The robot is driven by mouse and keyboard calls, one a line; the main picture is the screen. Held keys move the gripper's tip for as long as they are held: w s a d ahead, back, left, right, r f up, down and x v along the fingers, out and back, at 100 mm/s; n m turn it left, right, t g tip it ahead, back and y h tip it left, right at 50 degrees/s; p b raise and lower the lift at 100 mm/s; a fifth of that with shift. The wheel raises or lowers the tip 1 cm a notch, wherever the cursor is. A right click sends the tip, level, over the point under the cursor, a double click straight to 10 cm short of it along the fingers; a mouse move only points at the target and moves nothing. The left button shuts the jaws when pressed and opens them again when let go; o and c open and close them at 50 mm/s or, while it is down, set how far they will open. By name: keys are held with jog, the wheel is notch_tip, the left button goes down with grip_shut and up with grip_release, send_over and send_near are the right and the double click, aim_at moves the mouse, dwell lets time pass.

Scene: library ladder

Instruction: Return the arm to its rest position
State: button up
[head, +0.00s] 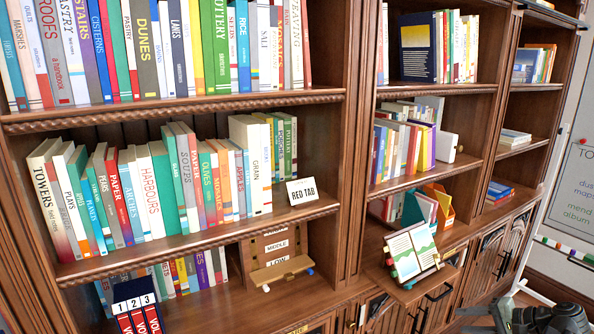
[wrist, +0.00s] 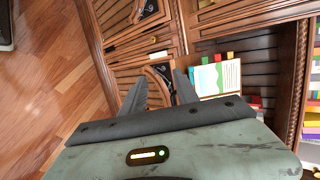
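My gripper (wrist: 160,80) shows in the wrist view, its two dark fingers spread apart with the cabinet front visible between them. It is open and nothing shows between the fingers. The fingers point toward the carved wooden cabinet doors (wrist: 165,45), and I cannot tell how far off they are. In the head view, part of my arm (head: 550,320) shows at the bottom right corner, low in front of the cabinets. The rest of the arm is out of the picture.
Tall wooden bookshelves (head: 361,130) full of books fill the head view. An open picture book (head: 412,250) stands on a ledge, also in the wrist view (wrist: 217,76). A "RED TAB" card (head: 302,191) stands on a shelf.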

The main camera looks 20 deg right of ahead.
jog(key=w+a+f+n+g+y, duration=0.1)
jog(key=w+a+n+g, duration=0.1)
jog(key=w+a, duration=0.5)
jog(key=w+a+n+g+y, duration=0.15)
jog(key=w+a, duration=0.25)
jog(key=a, duration=0.7)
jog(key=w+a+f+n+g+y, duration=0.1)
jog(key=w+a+n, duration=0.3)
jog(key=a, duration=0.5)
jog(key=s+a+f+n+g+h, duration=0.1)
jog(key=a+f+n+g+h, duration=0.25)
jog(key=a, duration=0.95)
jog(key=s+a+f+n+g+h, duration=0.1)
jog(key=a+f+n+g+h, duration=0.2)
jog(key=a, duration=0.9)
jog(key=d+f+t+h, duration=0.1)
jog(key=d+f+h, duration=0.1)
jog(key=d, duration=0.4)
jog(key=shift+s, duration=0.3)
